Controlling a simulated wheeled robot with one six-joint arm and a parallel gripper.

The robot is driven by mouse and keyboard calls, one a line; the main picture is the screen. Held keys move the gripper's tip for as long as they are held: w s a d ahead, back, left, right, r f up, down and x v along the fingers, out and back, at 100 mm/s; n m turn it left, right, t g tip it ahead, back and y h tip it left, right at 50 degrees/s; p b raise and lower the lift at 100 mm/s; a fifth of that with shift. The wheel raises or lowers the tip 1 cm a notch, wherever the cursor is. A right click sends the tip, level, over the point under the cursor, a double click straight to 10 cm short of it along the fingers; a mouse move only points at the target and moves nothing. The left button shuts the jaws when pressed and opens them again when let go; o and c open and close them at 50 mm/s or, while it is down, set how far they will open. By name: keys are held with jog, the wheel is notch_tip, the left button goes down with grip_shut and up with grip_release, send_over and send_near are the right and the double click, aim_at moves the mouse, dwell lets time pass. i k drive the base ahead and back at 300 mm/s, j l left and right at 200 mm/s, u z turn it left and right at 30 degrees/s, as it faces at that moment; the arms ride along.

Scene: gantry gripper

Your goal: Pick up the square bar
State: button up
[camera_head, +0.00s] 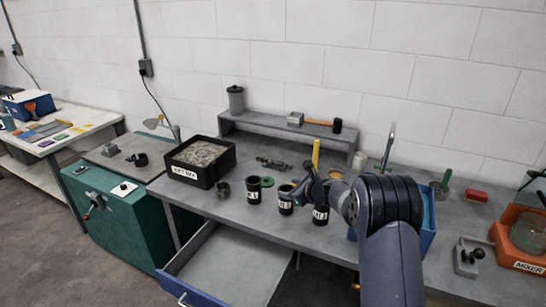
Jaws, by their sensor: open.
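I cannot make out with certainty which thing is the square bar. A thin yellow upright piece (316,154) stands on the grey workbench (225,220), behind my gripper. A small grey block (295,118) sits on the raised shelf (270,122). My gripper (298,192) is open, above the bench near the labelled black cups. It seems empty. My arm covers part of the bench at right.
Black cups (253,190) stand along the bench front, with a black bin of grey grains (202,162) at left. A mallet (322,122) lies on the shelf. A drawer (230,265) hangs open below. An orange mixer (520,240) stands at right.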

aim_at(279, 164)
jog(key=i, duration=0.95)
